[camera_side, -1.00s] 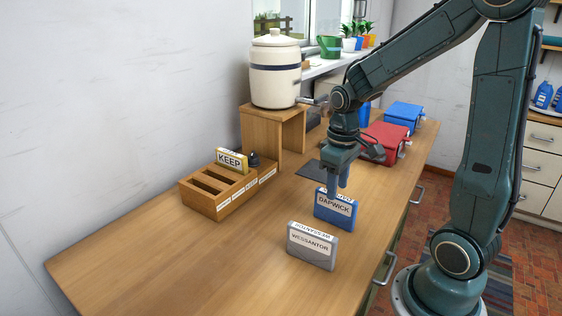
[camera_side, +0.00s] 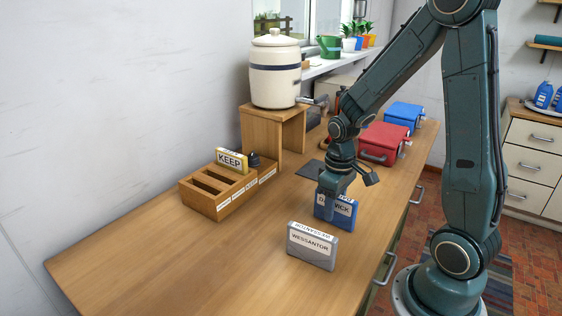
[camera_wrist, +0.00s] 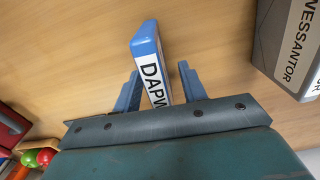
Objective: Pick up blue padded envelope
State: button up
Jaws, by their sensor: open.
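The blue padded envelope (camera_side: 346,213) stands upright on the wooden table, with a white label that reads "DAPWICK" and is partly covered by my gripper in the side view. My gripper (camera_side: 329,212) is down at the envelope. In the wrist view the envelope (camera_wrist: 146,42) lies between the two open fingers of my gripper (camera_wrist: 157,84), with a gap on each side. The lower part of the envelope is hidden by the gripper body in the wrist view.
A grey "WESSANTOR" block (camera_side: 312,247) stands close in front of the envelope. A wooden slotted rack (camera_side: 220,208) with a yellow "KEEP" card (camera_side: 232,161) is at left. Red (camera_side: 384,143) and blue (camera_side: 404,117) boxes stand behind. The table's front left is clear.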

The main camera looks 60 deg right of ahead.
jog(key=shift+f, duration=0.9)
grip_shut()
